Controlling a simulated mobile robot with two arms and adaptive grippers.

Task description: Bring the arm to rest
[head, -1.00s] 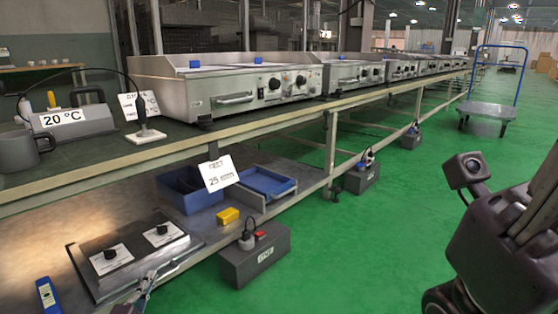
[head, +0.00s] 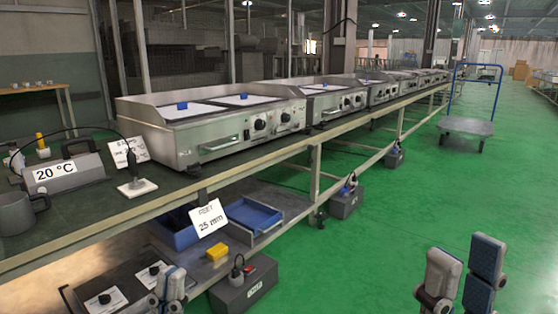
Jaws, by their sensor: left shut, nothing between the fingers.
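My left gripper (head: 172,278) shows at the bottom left in the head view. Its fingers are together with nothing between them, in front of the lower shelf near the panel with black knobs (head: 128,284). My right gripper (head: 464,262) stands at the bottom right, its two blue-padded fingers pointing up and apart. It is over the green floor, with no object between the fingers. The rest of both arms is out of frame.
A long workbench (head: 250,165) carries several steel griddles (head: 215,125), a 20 °C device (head: 65,175) and a mug (head: 18,212). Below are a blue tray (head: 252,216), a yellow block (head: 217,252) and a grey socket box (head: 243,287). Green floor (head: 390,220) is free; a trolley (head: 466,126) stands farther off.

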